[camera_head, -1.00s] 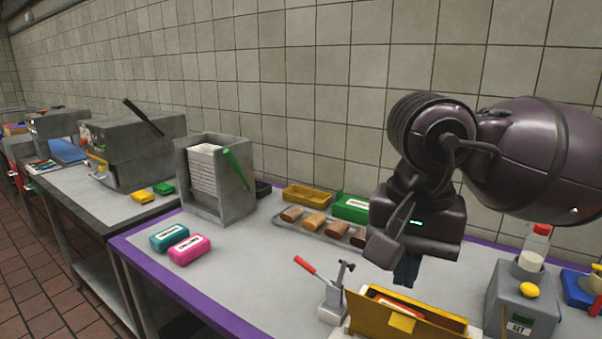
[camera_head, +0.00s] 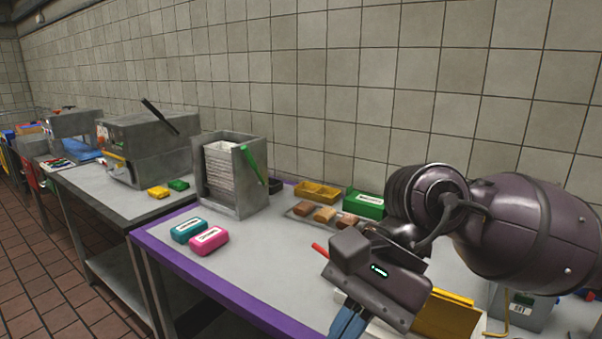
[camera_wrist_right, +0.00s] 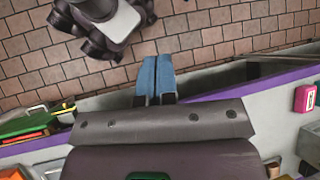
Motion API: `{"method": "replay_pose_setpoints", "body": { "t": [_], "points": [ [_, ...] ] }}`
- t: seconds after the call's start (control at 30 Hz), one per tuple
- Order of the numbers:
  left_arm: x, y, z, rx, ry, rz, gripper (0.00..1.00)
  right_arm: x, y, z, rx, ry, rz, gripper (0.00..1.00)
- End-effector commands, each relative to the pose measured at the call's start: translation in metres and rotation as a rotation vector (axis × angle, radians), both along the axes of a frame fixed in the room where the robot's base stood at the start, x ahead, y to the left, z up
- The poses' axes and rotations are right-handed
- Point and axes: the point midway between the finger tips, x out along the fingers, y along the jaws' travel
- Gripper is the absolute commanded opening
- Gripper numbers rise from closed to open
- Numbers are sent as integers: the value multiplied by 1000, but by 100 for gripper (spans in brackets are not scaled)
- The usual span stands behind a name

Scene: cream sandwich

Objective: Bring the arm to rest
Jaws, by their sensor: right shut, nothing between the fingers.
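My right arm (camera_head: 520,235) comes in from the right in the head view. Its gripper (camera_head: 346,326) points down toward the front edge of the purple-edged table (camera_head: 285,245), with the blue fingertips partly cut off by the frame. In the right wrist view the two blue fingers (camera_wrist_right: 156,80) lie side by side, shut and empty, over the table's front edge with tiled floor beyond. My left gripper does not show in the head view.
A yellow box (camera_head: 445,318) stands close beside the right gripper. Bread pieces lie on a tray (camera_head: 300,210) behind it. Teal (camera_head: 188,230) and pink (camera_head: 208,241) packets sit to the left, near a grey rack (camera_head: 232,205). The table middle is clear.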

Motion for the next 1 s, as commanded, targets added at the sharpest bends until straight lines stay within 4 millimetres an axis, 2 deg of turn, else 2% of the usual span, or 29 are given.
{"method": "replay_pose_setpoints", "body": {
  "t": [0.1, 0.23, 0.33, 0.47, 0.63, 0.77, 0.87, 1.0],
  "points": [
    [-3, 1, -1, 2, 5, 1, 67, -20, 25, 5, 202, 225, -89, 0],
    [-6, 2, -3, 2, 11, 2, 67, -30, 44, 23, 416, 491, -212, 0],
    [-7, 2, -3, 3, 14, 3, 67, -28, 50, 40, 569, 707, -317, 0],
    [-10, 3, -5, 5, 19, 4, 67, -14, 47, 59, 754, 999, -466, 0],
    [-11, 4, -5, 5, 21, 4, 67, 21, 25, 69, 981, 1394, -677, 0],
    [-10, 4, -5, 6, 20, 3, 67, 53, -4, 59, 1142, 1702, -846, 0],
    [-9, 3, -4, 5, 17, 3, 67, 76, -32, 39, 1262, 1941, -981, 0],
    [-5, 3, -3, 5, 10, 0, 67, 98, -76, -4, 1428, 2271, -1174, 0]
  ]
}}
